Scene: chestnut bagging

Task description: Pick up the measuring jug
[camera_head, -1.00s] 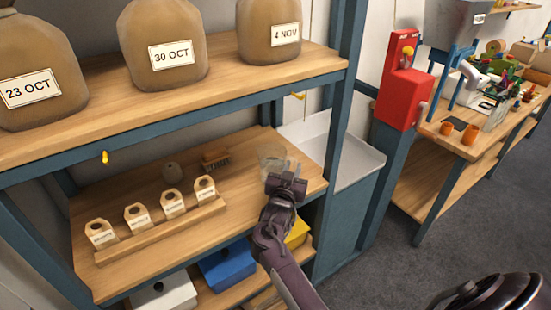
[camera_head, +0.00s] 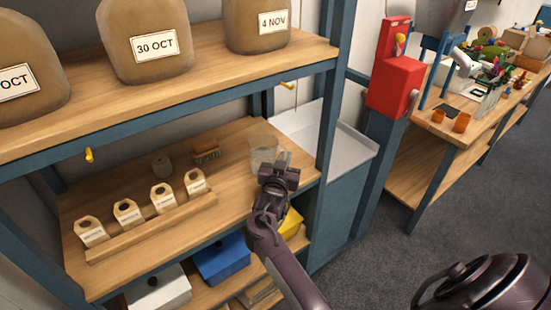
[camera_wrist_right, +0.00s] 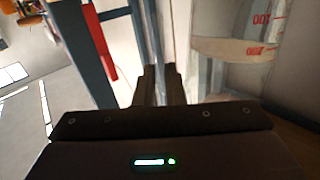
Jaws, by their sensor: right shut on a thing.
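The measuring jug (camera_head: 262,153) is clear and see-through, near the right end of the middle wooden shelf. In the right wrist view the jug (camera_wrist_right: 240,48) fills the upper right, with red marks reading 100 and 200. My right gripper (camera_head: 277,168) is at the jug's near right side and shut on it. Its fingers (camera_wrist_right: 160,85) show dark in the wrist view beside the jug's wall; the exact part they grip is not clear. I cannot tell whether the jug touches the shelf. My left gripper is not in view.
The upper shelf (camera_head: 200,95) with large sacks (camera_head: 143,45) hangs above. A blue post (camera_head: 328,130) and a pale tray (camera_head: 340,145) are right of the jug.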

